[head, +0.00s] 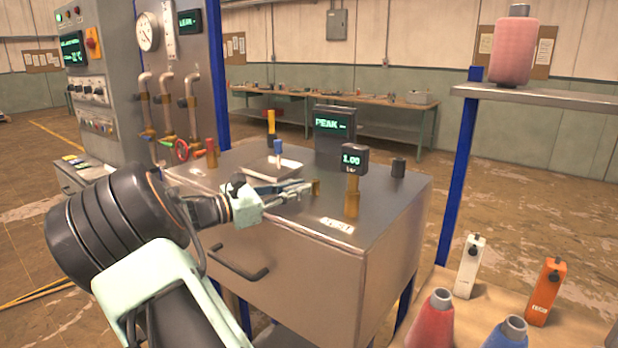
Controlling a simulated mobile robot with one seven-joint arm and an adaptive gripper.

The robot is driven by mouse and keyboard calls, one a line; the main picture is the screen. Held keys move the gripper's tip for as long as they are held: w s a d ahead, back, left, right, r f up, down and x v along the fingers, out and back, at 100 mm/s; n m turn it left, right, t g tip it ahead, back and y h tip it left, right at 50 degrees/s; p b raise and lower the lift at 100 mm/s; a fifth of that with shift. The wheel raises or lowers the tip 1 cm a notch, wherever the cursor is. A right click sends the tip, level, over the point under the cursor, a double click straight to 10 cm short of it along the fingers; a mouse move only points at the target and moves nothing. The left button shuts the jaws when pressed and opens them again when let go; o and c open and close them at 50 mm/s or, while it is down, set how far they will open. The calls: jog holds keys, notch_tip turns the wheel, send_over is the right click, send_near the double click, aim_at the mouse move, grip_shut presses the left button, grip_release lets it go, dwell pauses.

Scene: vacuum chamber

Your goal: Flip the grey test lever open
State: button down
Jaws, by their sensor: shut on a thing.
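My gripper (298,190) reaches in from the left, low over the top of the steel cabinet (385,200). Its fingers are shut on a small grey part, which appears to be the grey test lever, beside a short brass fitting (316,187). The fingers hide most of the lever, so its exact angle cannot be told. A brass post with a gauge display (353,160) reading 1.00 stands just right of the fingertips.
Behind the gripper are a blue-topped post (278,147), a red-topped post (211,152) and a yellow-and-black post (271,125). A PEAK display (334,128) and a black knob (398,167) stand farther back.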

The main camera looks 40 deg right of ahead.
jog(key=shift+w+r+m+g+p, duration=0.25)
jog(key=shift+r+m+g+p, duration=0.05)
jog(key=shift+g+p, duration=0.1)
jog(key=c, duration=1.9)
grip_release()
jog(key=shift+f, duration=0.2)
jog(key=shift+c, duration=0.2)
jog(key=w+a, duration=0.1)
jog(key=a, duration=1.1)
jog(key=shift+w, duration=0.15)
